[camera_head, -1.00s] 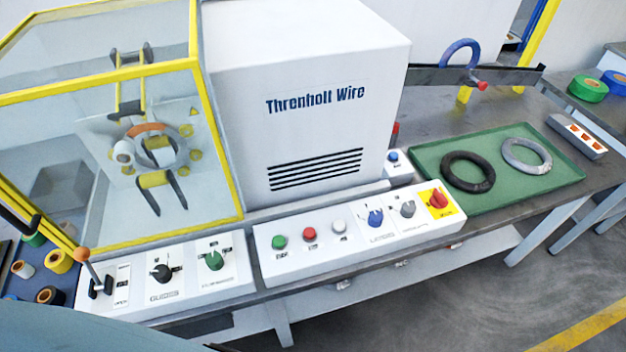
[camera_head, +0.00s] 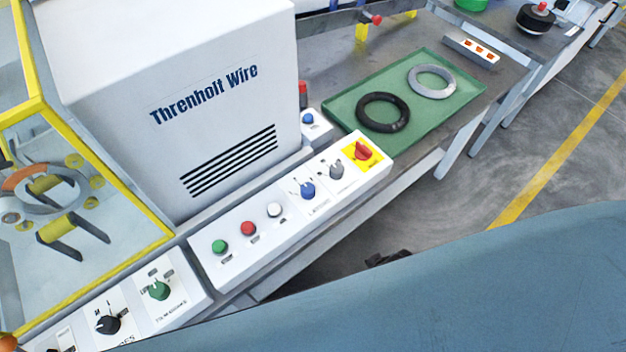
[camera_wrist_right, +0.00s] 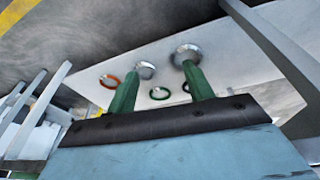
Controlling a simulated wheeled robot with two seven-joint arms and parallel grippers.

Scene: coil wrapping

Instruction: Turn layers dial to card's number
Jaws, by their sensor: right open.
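The layers dial (camera_head: 307,190) is a blue knob on the white control panel, between a white button and a grey dial. Its label is partly legible; its scale marks are too small to read. No card with a number can be made out. My right gripper (camera_wrist_right: 166,62) shows in the right wrist view: two green fingers with round metal tips, apart and with nothing between them. It is not clearly visible in the head view, where a large blue-grey part of mine fills the lower right. My left gripper is not in view.
A red switch on a yellow plate (camera_head: 363,152) ends the panel at right. A green tray (camera_head: 455,108) holds a black coil (camera_head: 382,113) and a grey coil (camera_head: 432,82). The white machine housing (camera_head: 190,60) stands behind. In the wrist view, small coloured rings lie beyond the fingers on a pale surface.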

